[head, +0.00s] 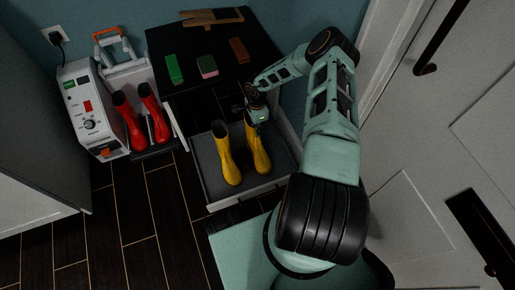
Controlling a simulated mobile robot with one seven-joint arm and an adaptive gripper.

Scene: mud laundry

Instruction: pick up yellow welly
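A pair of yellow wellies stands upright side by side on a grey tray (207,176) in front of the black table. The left yellow welly (226,156) is fully in view and clear of my gripper. The right yellow welly (259,153) has its top partly hidden by my gripper (253,113). My gripper is at the top opening of the right welly. The fingers are small and dark here, so I cannot tell whether they are open or shut, or whether they touch the boot.
A black table (206,95) behind holds a green brush (174,69), a pink-and-green sponge (207,66), a brown block (239,50) and a wooden piece (212,17). Red wellies (141,120) stand left beside a white machine (88,112). A white door (447,110) is at right. Floor at front left is clear.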

